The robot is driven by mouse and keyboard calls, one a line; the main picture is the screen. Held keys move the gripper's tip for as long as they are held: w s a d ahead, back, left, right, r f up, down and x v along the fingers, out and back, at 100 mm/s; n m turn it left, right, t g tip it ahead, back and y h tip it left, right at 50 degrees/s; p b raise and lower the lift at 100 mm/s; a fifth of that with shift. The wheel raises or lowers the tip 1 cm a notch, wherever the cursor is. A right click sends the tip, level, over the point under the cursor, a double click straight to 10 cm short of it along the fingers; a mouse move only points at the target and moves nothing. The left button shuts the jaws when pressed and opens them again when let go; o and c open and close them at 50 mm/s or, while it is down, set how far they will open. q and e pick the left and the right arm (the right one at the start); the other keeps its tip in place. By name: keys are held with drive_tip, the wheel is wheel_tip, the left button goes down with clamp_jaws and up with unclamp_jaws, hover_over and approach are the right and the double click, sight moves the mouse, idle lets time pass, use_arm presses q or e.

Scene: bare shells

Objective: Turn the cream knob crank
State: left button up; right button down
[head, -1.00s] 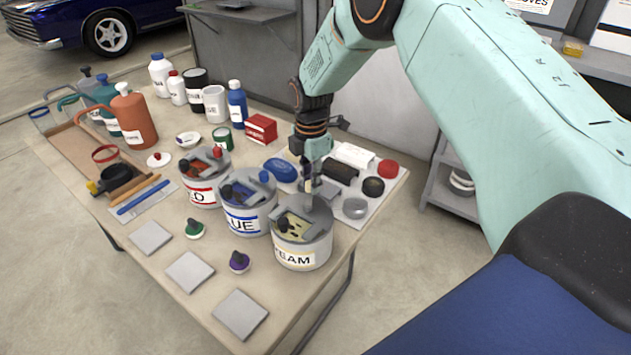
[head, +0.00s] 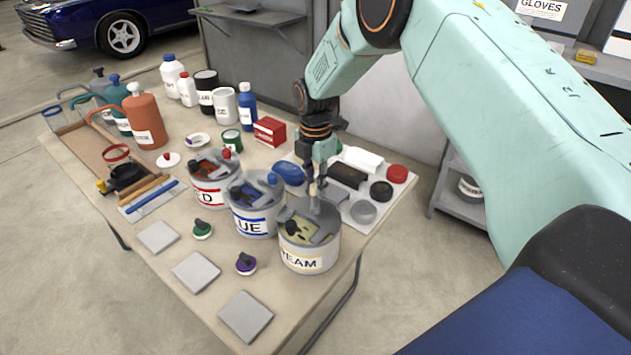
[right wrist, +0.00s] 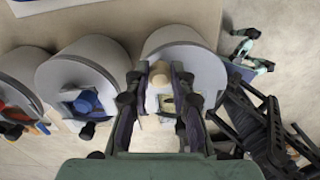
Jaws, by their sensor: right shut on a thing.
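The cream can (head: 308,262), a round grey-white tin with a cream-striped label, stands at the table's front right. Its grey lid has an opening showing cream paint (head: 298,232). The lid's crank has a small cream knob, which shows in the right wrist view (right wrist: 160,72). My right gripper (head: 314,188) comes down from above at the lid's far side. In the right wrist view its two fingers (right wrist: 160,84) stand on either side of the knob and are shut on it. The fingers partly hide the knob and crank in the head view. My left gripper is not in view.
The blue can (head: 253,223) stands close left of the cream can, with the red can (head: 211,192) beyond it. A purple-based knob (head: 245,264) and grey square plates (head: 246,316) lie in front.

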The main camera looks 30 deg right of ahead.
sight(315, 185)
drive_tip(key=c, duration=1.1)
unclamp_jaws()
drive_tip(key=shift+s+r, duration=0.1)
drive_tip(key=shift+c, duration=0.2)
wheel_tip(315, 185, up, 12)
